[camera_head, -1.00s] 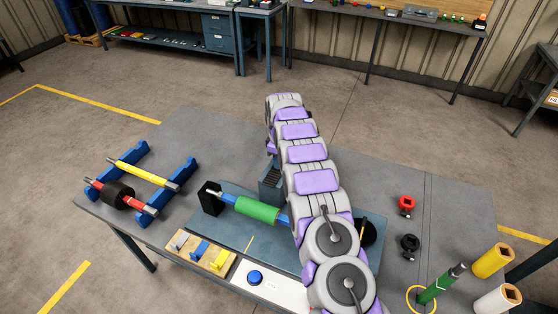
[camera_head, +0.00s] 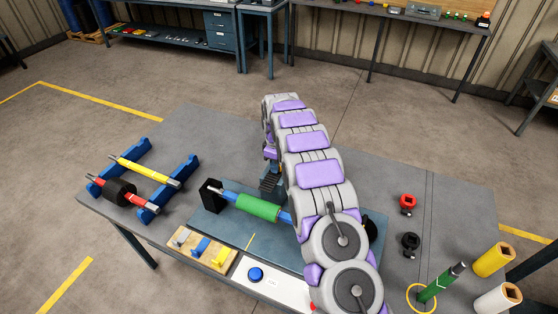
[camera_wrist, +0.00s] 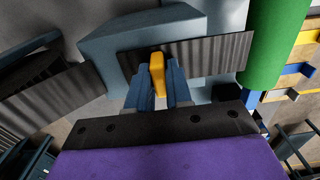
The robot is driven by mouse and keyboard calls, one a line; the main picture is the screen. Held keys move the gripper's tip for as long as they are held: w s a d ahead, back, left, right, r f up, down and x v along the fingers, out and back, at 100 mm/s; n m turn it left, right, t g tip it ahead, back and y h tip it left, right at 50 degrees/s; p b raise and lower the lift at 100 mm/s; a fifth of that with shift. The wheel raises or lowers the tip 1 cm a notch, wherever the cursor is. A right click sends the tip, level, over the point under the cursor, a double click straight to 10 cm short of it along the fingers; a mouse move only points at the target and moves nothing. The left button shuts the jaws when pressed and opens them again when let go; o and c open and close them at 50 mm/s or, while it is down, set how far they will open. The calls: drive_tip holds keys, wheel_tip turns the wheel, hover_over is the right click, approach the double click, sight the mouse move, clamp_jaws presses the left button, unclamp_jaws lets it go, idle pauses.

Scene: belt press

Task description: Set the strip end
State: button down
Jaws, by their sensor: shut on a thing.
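In the wrist view my gripper (camera_wrist: 157,88) has blue fingers shut on a yellow tab (camera_wrist: 157,66). The tab stands against a dark ribbed strip (camera_wrist: 205,54), which runs right toward a green roller (camera_wrist: 275,40). A grey-blue block (camera_wrist: 110,42) lies just behind the strip. Another dark ribbed piece (camera_wrist: 45,95) is at the left; whether it joins the strip is unclear. In the head view the green roller (camera_head: 257,207) lies on a blue shaft, with a black support (camera_head: 212,194) at its left end. A dark ribbed part (camera_head: 270,182) shows beside my arm, which hides my fingers.
A wooden tray (camera_head: 190,250) with grey, blue and yellow pieces and a blue button (camera_head: 255,275) are in front. Spare rollers sit on a blue rack (camera_head: 155,210) at the left. Red (camera_head: 407,203) and black (camera_head: 410,242) knobs and upright cylinders (camera_head: 492,260) stand right.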

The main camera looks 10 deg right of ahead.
sight(270, 180)
drive_tip(key=s, duration=0.1)
drive_tip(key=s+a, duration=0.2)
drive_tip(key=shift+s+a, duration=0.25)
drive_tip(key=shift+s, duration=0.1)
drive_tip(key=shift+s+a+f, duration=0.1)
drive_tip(key=shift+s+a, duration=0.05)
drive_tip(key=shift+s, duration=0.1)
drive_tip(key=c, duration=1.1)
unclamp_jaws()
drive_tip(key=shift+s+a, duration=0.1)
wheel_tip(270, 180, up, 17)
drive_tip(key=shift+a+r+p, duration=0.1)
drive_tip(key=shift+r+p, duration=0.1)
drive_tip(key=shift+p, duration=0.65)
